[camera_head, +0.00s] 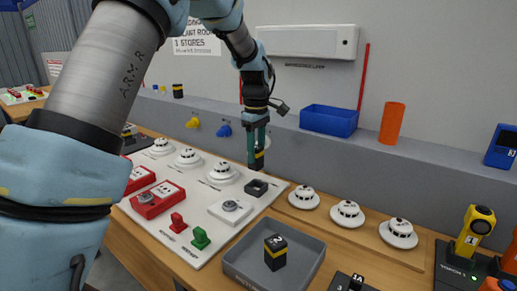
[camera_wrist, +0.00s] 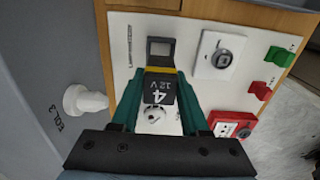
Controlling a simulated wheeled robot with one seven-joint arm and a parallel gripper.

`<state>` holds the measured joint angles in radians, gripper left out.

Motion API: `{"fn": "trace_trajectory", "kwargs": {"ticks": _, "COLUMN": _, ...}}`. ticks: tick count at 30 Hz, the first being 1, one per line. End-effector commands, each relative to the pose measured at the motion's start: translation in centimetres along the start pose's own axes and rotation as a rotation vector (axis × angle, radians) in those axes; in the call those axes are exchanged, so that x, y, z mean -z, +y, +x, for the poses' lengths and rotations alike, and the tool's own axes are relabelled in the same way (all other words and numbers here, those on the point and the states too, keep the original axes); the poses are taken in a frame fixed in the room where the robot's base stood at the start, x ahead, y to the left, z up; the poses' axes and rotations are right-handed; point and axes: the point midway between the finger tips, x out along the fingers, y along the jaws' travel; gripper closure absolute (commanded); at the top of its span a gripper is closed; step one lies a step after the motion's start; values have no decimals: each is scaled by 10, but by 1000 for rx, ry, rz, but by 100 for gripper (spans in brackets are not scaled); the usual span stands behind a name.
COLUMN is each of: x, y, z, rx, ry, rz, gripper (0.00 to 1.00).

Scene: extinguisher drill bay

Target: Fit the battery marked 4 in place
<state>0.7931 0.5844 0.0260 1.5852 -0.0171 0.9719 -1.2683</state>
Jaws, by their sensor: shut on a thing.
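My gripper (camera_head: 257,149) is shut on the battery marked 4 (camera_wrist: 160,92), a dark block with a yellow band and the marking "4 12V". In the head view the battery (camera_head: 257,162) hangs upright below the fingers, above the white panel. A dark square open holder (camera_head: 256,188) is on the panel near its back right edge, below the battery in that picture. In the wrist view the holder (camera_wrist: 160,48) shows just beyond the battery's far end. The two look apart; I cannot tell the exact height between them.
The white panel (camera_head: 178,222) carries round detectors (camera_head: 222,173), red call points (camera_head: 158,198), a white square unit (camera_head: 230,209) and red and green switches. A grey tray (camera_head: 236,267) holds a battery marked 2 (camera_head: 275,251). Several detectors (camera_head: 348,213) stand to the right.

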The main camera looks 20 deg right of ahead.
Motion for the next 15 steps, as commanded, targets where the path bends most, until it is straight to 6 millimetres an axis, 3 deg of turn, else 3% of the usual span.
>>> {"fn": "trace_trajectory", "kwargs": {"ticks": 15, "x": 0, "y": 0, "z": 43, "rx": 0, "ry": -1, "rz": 0, "gripper": 100}}
